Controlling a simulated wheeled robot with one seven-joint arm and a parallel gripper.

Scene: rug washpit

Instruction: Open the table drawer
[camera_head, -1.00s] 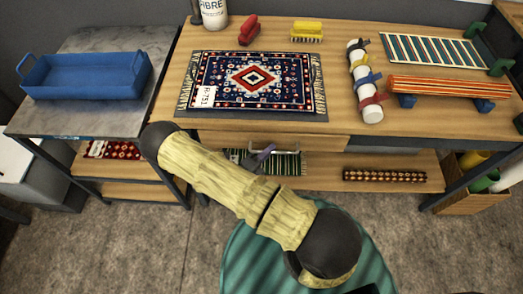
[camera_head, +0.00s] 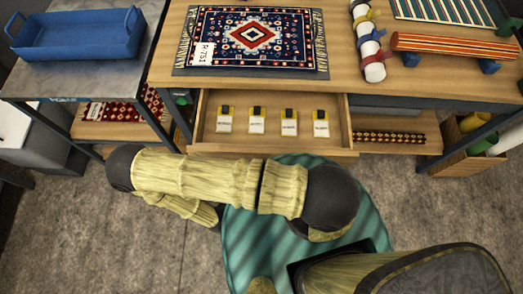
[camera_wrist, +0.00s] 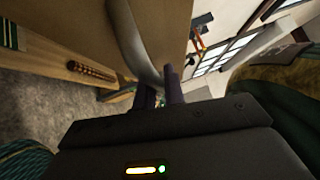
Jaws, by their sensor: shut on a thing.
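The wooden table drawer (camera_head: 335,142) is pulled well out from under the tabletop in the head view. Several small yellow-and-white packets with dark tops, one of them here (camera_head: 257,121), lie in a row inside it. My gripper (camera_wrist: 160,90) shows in the wrist view, its dark fingers shut on the curved metal drawer handle (camera_wrist: 128,38). The wooden drawer front (camera_wrist: 165,30) is close beside the handle. In the head view my arm crosses below the drawer, and the gripper and handle are hidden there.
A patterned rug (camera_head: 250,40) lies on the tabletop above the drawer. A blue tray (camera_head: 75,36) stands on the grey side table at left. A striped roll (camera_head: 455,46) rests on blue supports at right. Bare floor (camera_head: 440,205) lies in front of the table.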

